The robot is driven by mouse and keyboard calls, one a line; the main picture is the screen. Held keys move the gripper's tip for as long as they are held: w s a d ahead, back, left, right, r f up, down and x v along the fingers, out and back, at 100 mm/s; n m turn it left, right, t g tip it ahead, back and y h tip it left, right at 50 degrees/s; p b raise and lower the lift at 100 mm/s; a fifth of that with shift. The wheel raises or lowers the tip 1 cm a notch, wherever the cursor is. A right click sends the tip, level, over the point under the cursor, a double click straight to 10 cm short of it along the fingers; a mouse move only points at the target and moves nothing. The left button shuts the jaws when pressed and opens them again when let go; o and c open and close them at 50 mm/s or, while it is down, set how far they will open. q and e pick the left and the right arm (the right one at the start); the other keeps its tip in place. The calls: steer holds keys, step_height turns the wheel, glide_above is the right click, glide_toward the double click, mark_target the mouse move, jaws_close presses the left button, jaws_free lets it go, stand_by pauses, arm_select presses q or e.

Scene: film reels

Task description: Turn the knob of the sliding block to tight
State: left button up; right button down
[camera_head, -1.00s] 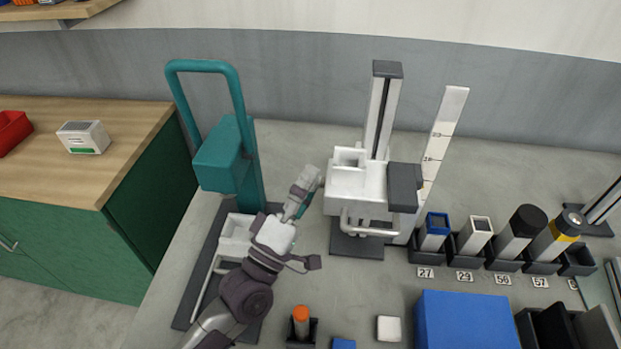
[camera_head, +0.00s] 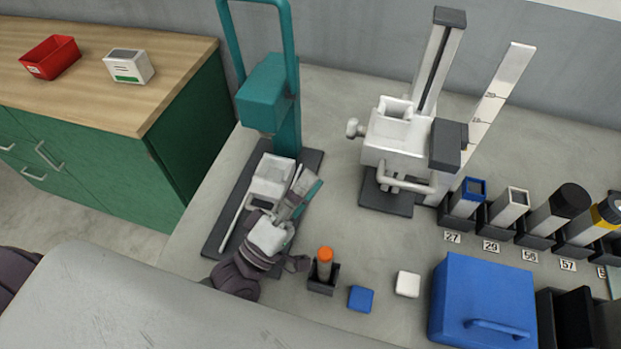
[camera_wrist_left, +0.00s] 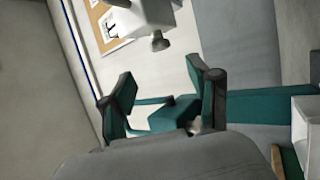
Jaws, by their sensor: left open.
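The white sliding block (camera_head: 398,130) sits on an upright post with a dark slot. In the wrist view, the block (camera_wrist_left: 150,12) and the knob (camera_wrist_left: 160,42) show at the top, beyond my fingers. My left gripper (camera_head: 303,187) is below and left of the knob, clearly apart from it, in front of the teal press. Its fingers (camera_wrist_left: 163,88) are spread with nothing held between them. I cannot read the knob's setting. My right gripper is not in view.
The teal press (camera_head: 273,92) stands left of the block, close behind my left gripper. A holder with an orange-topped tube (camera_head: 324,262) is near my left wrist. Several tubes in holders and a blue case (camera_head: 485,295) are at right. Bare bench lies between gripper and post.

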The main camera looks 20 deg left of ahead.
arm_select(q)
steer(key=p, duration=0.1)
steer(key=m+g+h+p, duration=0.25)
steer(key=g+p, duration=0.25)
steer(key=g, duration=0.3)
glide_toward(352, 129)
steer(key=shift+h, duration=0.35)
steer(key=p+x, duration=0.1)
steer(key=x, duration=0.2)
steer(key=f+p+x, duration=0.1)
steer(key=x, duration=0.2)
steer(key=p+x, duration=0.1)
steer(key=x, duration=0.2)
steer(key=shift+w+a+f+p, duration=0.15)
steer(key=shift+w+f+p, duration=0.25)
steer(key=shift+w, duration=0.2)
